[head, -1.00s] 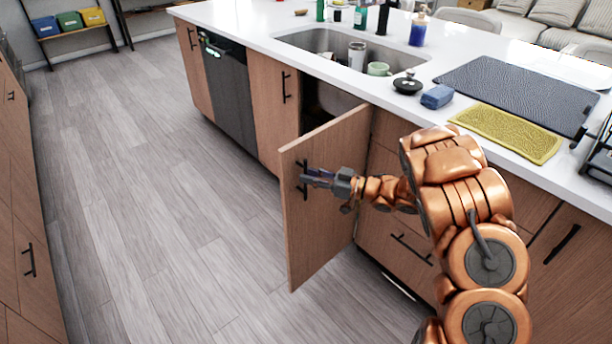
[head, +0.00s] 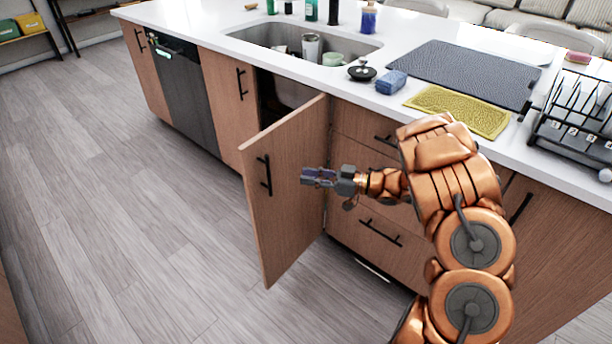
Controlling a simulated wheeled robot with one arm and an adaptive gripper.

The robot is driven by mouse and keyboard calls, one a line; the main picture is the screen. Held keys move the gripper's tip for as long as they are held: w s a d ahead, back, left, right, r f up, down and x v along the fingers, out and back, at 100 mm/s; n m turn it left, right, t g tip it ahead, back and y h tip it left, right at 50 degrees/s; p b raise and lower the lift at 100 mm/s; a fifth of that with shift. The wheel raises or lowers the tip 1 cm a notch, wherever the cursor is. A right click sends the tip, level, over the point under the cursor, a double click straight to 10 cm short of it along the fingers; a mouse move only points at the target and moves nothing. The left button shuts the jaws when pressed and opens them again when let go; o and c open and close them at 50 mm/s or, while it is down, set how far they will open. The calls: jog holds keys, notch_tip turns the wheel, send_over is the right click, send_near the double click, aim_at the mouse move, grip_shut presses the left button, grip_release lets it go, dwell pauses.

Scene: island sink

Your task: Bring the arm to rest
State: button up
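My gripper (head: 312,177) is at the end of my copper-coloured arm, in front of the open wooden cabinet door (head: 290,205) under the sink. The door's black handle (head: 265,175) is to the left of the gripper, with a strip of bare door between them. Nothing shows held in the gripper. The fingers look close together, but they are too small to tell whether they are open or shut. My arm bends out from the lower right. Whether the gripper touches the door cannot be told.
The island counter (head: 420,75) carries a sink (head: 290,42), a blue sponge (head: 391,82), a yellow mat (head: 460,110), a dark drying mat (head: 480,72) and a dish rack (head: 575,120). Drawers (head: 375,238) are behind my arm. The grey floor (head: 110,200) at left is clear.

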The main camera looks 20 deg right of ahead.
dwell(0.6)
jog(key=w+d+r+m+t+h+p, duration=0.3)
jog(key=w+d+r+t+h, duration=0.1)
jog(key=w+d+r+h, duration=0.7)
jog(key=s+d+r+m+g+h+p, duration=0.3)
jog(key=s+d+r+m+h, duration=0.35)
jog(key=s+r+h, duration=0.3)
jog(key=s+a+g+y+p, duration=0.1)
jog(key=s+a+g, duration=0.3)
jog(key=s+a, duration=0.4)
jog(key=s+a+m+g+y+p, duration=0.1)
jog(key=s+a+g, duration=0.3)
jog(key=s, duration=1.5)
jog(key=s+a+m+g+y+p, duration=0.1)
jog(key=s+a+g+y+p, duration=0.2)
jog(key=s+a, duration=0.8)
jog(key=s+g, duration=0.1)
jog(key=s, duration=0.2)
jog(key=shift+s+a, duration=0.35)
